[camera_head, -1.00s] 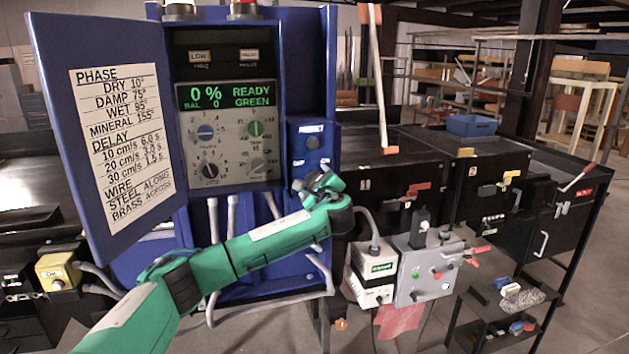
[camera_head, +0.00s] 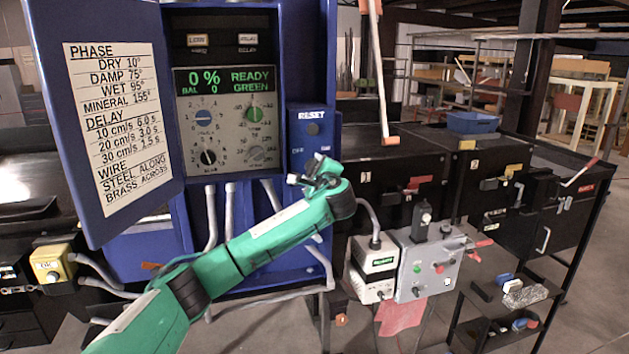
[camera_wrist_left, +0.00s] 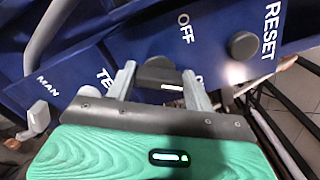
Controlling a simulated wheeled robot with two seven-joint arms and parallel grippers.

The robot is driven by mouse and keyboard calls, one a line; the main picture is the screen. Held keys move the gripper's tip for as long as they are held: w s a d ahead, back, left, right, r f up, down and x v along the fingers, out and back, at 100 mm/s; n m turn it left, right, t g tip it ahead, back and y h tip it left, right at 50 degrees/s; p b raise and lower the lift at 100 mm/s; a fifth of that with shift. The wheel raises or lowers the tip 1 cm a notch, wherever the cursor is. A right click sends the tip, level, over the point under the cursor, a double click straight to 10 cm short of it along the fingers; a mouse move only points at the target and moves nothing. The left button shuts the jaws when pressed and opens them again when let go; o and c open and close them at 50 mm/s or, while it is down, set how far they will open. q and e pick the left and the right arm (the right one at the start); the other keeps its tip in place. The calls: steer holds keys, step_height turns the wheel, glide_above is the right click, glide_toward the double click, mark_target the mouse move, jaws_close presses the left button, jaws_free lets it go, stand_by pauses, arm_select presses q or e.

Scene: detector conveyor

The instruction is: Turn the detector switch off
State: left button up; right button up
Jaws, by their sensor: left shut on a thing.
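The detector cabinet (camera_head: 312,95) is blue, with its door swung open to the left. Its display (camera_head: 226,80) reads 0 % and READY GREEN. My left gripper (camera_head: 302,179) is at the narrow side panel, below the RESET button (camera_head: 313,129), and covers the switch in the head view. In the left wrist view the left gripper (camera_wrist_left: 160,85) is shut on the dark switch knob (camera_wrist_left: 158,70), one finger on each side. The OFF label (camera_wrist_left: 186,27) lies beyond the knob; another label beside the right finger is partly hidden. My right gripper is not in view.
The round RESET button (camera_wrist_left: 243,45) is close to the fingers in the left wrist view. Grey conduits (camera_head: 211,218) run below. A grey control box (camera_head: 428,265) stands right of my arm.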

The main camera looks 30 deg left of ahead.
arm_select(q)
steer(key=shift+f+n+b, duration=0.2)
steer(key=shift+n+b, duration=2.3)
steer(key=shift+b, duration=0.2)
steer(key=shift+f+n+b, duration=0.2)
steer(key=shift+n+b, duration=2.3)
steer(key=shift+b, duration=0.25)
steer(key=shift+f+n+b, duration=0.2)
steer(key=shift+n+b, duration=2.3)
steer(key=shift+b, duration=0.2)
steer(key=o, duration=1)
steer(key=shift+r, duration=0.15)
steer(key=shift+d, duration=0.1)
